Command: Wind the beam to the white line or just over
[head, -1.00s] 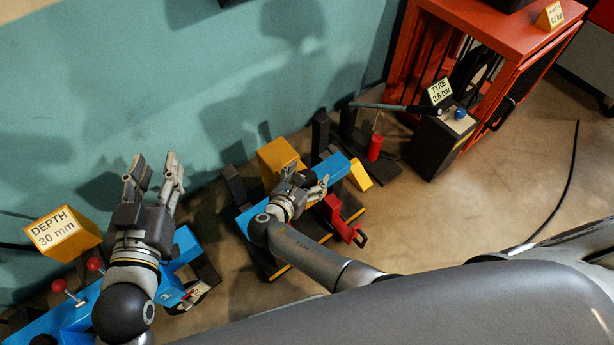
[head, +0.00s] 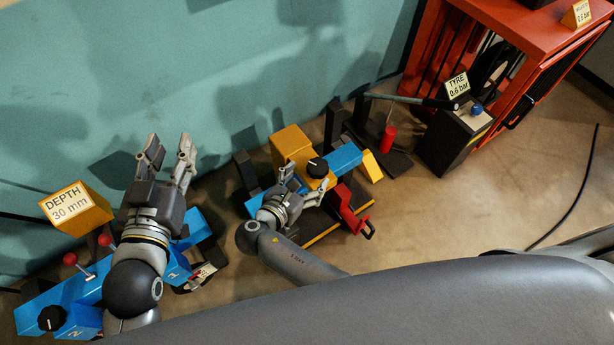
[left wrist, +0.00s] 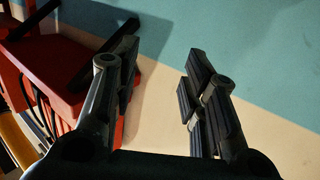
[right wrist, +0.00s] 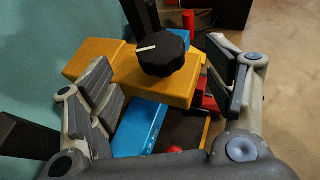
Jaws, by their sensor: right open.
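A black knob (head: 318,167) with a white pointer mark stands on the yellow block (head: 291,143) of the blue beam machine (head: 345,158). The knob also shows in the right wrist view (right wrist: 161,54), between the spread fingers but beyond them. My right gripper (head: 303,183) is open and empty, beside the knob on its near-left side, apart from it. A red crank-like part (head: 352,209) is on the machine's near right. My left gripper (head: 168,157) is open and empty, raised over the left machine. I cannot make out a white line on the beam.
The left blue machine (head: 40,309) has red-balled levers, a black knob and a yellow block (head: 78,207) reading DEPTH 30 mm. A dark box (head: 452,140) reading TYRE 0.6 bar stands by an orange cage (head: 520,40).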

